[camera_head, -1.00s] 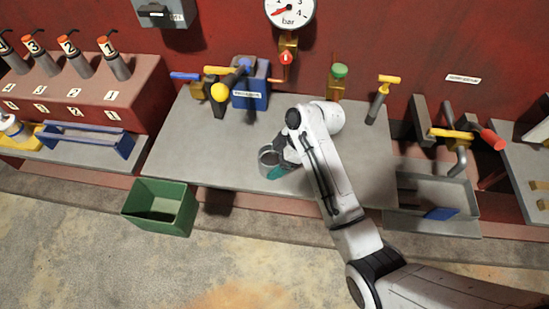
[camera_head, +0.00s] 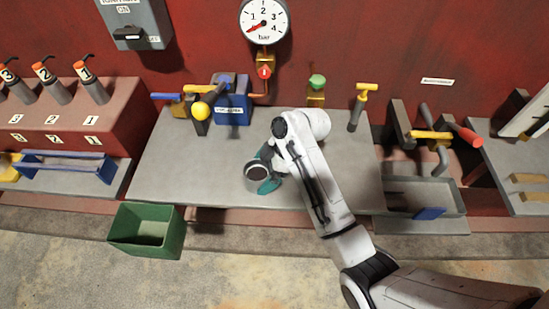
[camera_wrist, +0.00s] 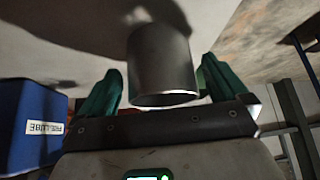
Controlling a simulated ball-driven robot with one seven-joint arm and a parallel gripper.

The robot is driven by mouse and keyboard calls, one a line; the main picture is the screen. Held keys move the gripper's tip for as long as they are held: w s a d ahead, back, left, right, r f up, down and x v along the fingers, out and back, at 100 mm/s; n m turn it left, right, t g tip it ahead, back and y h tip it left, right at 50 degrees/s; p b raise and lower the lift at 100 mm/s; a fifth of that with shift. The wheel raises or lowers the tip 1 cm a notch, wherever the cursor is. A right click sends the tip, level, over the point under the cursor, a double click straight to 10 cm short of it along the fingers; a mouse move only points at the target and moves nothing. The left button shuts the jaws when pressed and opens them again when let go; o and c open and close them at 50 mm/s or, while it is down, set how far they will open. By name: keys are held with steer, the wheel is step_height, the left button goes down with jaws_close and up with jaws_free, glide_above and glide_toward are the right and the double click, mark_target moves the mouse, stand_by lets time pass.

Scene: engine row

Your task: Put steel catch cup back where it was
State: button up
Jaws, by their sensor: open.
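The steel catch cup (camera_head: 258,170) is a grey metal cylinder near the front middle of the grey bench top (camera_head: 195,150). It appears to stand upright on the bench. My gripper (camera_head: 265,170) is open around the cup, with a teal finger on either side. In the wrist view the cup (camera_wrist: 162,65) sits between the two teal fingers of my gripper (camera_wrist: 160,85), with narrow gaps showing beside it. The arm hides part of the bench to the right of the cup.
A blue labelled box (camera_head: 232,105), yellow-knobbed lever (camera_head: 201,110) and green-knobbed valve (camera_head: 317,88) stand at the back. A green bin (camera_head: 147,230) is below the bench's front left. A grey tray (camera_head: 430,195) lies to the right. The bench left of the cup is clear.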

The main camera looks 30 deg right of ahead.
steer(key=v, duration=1.1)
steer(key=s+f+m+g+h, duration=0.1)
steer(key=s+f+m+h, duration=0.2)
steer(key=s, duration=1)
steer(key=s+f+m+h, duration=0.3)
steer(key=s+f+m, duration=0.4)
steer(key=s+m, duration=0.3)
steer(key=s, duration=0.4)
steer(key=shift+d+f+m+g+b, duration=0.25)
steer(key=shift+d+m+g+b, duration=0.05)
steer(key=shift+d+m+g, duration=0.1)
